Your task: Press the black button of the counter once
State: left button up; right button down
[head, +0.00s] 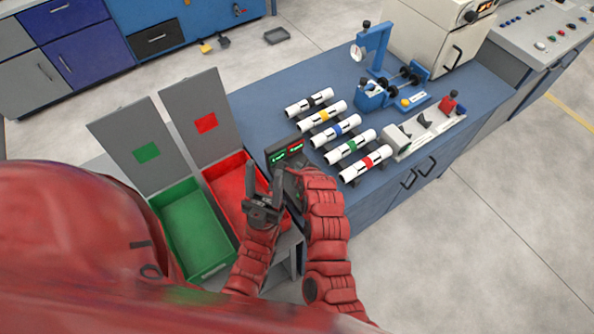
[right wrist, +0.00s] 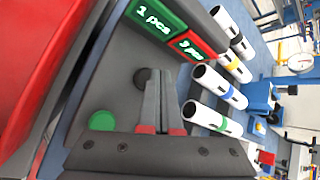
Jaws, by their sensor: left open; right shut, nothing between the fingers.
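The counter (head: 284,152) is a dark box on the front edge of the blue bench, with a green and a red display. In the right wrist view its sloped panel carries the black button (right wrist: 140,77) and a green button (right wrist: 102,121). The green display (right wrist: 155,16) reads "1 pcs". My right gripper (right wrist: 157,76) is shut and empty, its tips just right of the black button; I cannot tell whether they touch the panel. In the head view my right gripper (head: 291,167) is at the counter, partly hidden. My left gripper (head: 264,182) is open and empty, left of it.
Several white pipes with coloured bands (head: 341,141) lie on a rack right of the counter. A green bin (head: 187,268) and a red bin (head: 229,167) with raised lids stand to the left. Bench devices (head: 371,97) stand farther back.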

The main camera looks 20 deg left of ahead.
dwell(0.7)
jog(key=shift+f+b, duration=0.4)
jog(key=shift+b, duration=0.1)
jog(key=shift+f+b, duration=0.4)
jog(key=shift+f, duration=0.1)
dwell(0.4)
jog(key=shift+r, duration=0.15)
jog(key=shift+r+p, duration=0.35)
jog(key=shift+r, duration=0.4)
jog(key=shift+r+p, duration=1.25)
jog(key=shift+r, duration=1.3)
jog(key=shift+f, duration=0.1)
